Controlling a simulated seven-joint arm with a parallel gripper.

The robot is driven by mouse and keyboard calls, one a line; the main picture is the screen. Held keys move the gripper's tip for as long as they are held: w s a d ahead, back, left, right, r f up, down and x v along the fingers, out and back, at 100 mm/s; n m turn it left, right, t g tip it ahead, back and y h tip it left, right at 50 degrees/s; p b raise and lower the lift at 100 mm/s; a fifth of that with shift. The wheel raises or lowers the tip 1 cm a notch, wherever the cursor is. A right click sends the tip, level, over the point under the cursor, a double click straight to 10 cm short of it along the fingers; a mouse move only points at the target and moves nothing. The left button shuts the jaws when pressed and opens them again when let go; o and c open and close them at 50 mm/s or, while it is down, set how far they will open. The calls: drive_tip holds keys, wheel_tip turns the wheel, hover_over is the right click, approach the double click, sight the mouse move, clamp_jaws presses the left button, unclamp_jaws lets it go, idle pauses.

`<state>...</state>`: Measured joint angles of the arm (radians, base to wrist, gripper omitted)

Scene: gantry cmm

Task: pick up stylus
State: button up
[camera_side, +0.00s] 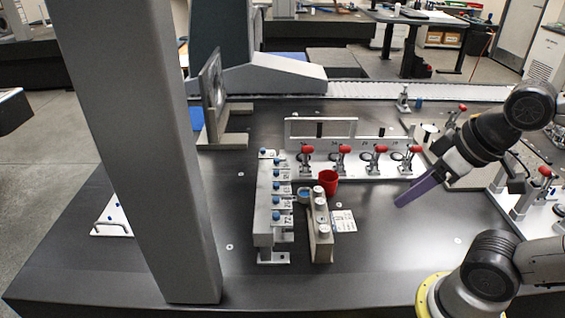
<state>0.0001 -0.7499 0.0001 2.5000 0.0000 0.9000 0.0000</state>
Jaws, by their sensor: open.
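My gripper (403,198) is at the right, its long purple fingers pointing down and left above the dark table. It is open, with nothing seen between the fingers; the gap is hard to make out from this side. A grey rack (264,212) with number labels stands left of it and holds a row of small blue-topped pieces (276,215). These may be styli, but they are too small to tell. A beige stand (320,243) with several pale round-topped pieces stands just right of the rack. My gripper is apart from both.
A red cup (328,182) and a printed card (343,221) are beside the stand. Behind them is a fixture with red-handled clamps (378,152). More clamps (544,172) are at the right. A thick grey column (150,150) stands at left. The table (385,262) is clear at front centre.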

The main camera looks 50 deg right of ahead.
drive_tip(key=shift+c, duration=1.1)
